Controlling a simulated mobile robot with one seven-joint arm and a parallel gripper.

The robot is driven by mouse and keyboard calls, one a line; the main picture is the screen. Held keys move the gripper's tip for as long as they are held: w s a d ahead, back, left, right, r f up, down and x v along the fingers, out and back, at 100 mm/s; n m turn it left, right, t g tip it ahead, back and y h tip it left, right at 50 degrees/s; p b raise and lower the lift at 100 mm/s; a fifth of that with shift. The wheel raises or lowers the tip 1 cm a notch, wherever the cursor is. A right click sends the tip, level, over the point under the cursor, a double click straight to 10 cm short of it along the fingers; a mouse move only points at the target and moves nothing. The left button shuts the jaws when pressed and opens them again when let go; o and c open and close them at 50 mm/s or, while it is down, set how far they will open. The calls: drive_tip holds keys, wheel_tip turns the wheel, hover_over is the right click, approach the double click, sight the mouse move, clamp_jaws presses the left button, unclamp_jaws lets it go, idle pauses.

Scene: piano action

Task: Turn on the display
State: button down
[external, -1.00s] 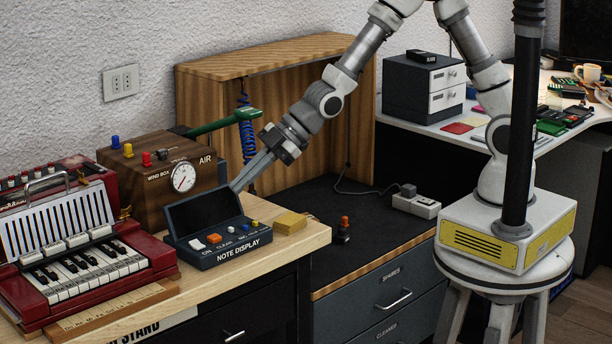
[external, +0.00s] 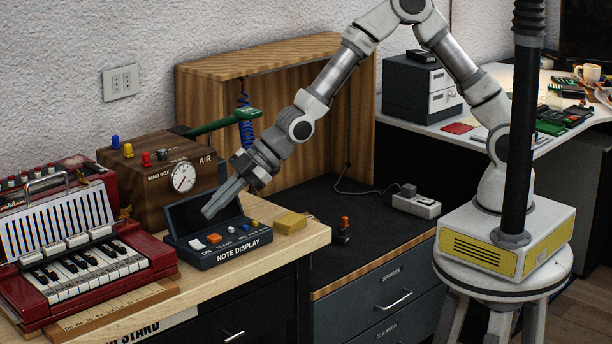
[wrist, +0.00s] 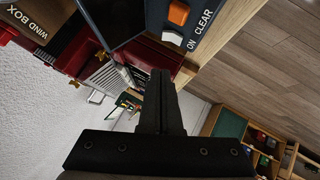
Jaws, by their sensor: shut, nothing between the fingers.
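The note display (external: 238,243) is a dark box on the wooden bench, with a raised dark screen at its back. Its white switch (external: 197,244), by the ON label, and an orange button (external: 214,239), by CLEAR, sit on the sloped front. My gripper (external: 206,214) is shut and empty, its fingertips in front of the screen and above the white switch. In the wrist view the closed fingers (wrist: 160,75) point toward the display (wrist: 190,15), with the white switch (wrist: 174,38) and orange button (wrist: 179,13) just past the tips. I see a gap to the switch.
A red accordion (external: 85,260) stands left of the display. A wooden wind box (external: 165,165) with a gauge stands behind it. A yellow block (external: 290,222) lies to the right. A green lever (external: 225,122) reaches out behind my gripper.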

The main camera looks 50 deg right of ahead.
sight(186, 251)
drive_tip(key=f, duration=0.1)
drive_tip(key=w+a+f, duration=0.1)
drive_tip(key=f, duration=0.2)
drive_tip(key=shift+w+a+b, duration=0.3)
drive_tip(key=shift+w+b, duration=0.05)
drive_tip(key=shift+w+f, duration=0.35)
drive_tip(key=shift+f, duration=0.2)
drive_tip(key=shift+w+f+b, duration=0.25)
drive_tip(key=shift+f+b, duration=0.15)
drive_tip(key=shift+b, duration=0.1)
drive_tip(key=shift+r, duration=0.1)
drive_tip(key=shift+s, duration=0.15)
drive_tip(key=shift+s+b, duration=0.65)
drive_tip(key=shift+s, duration=0.05)
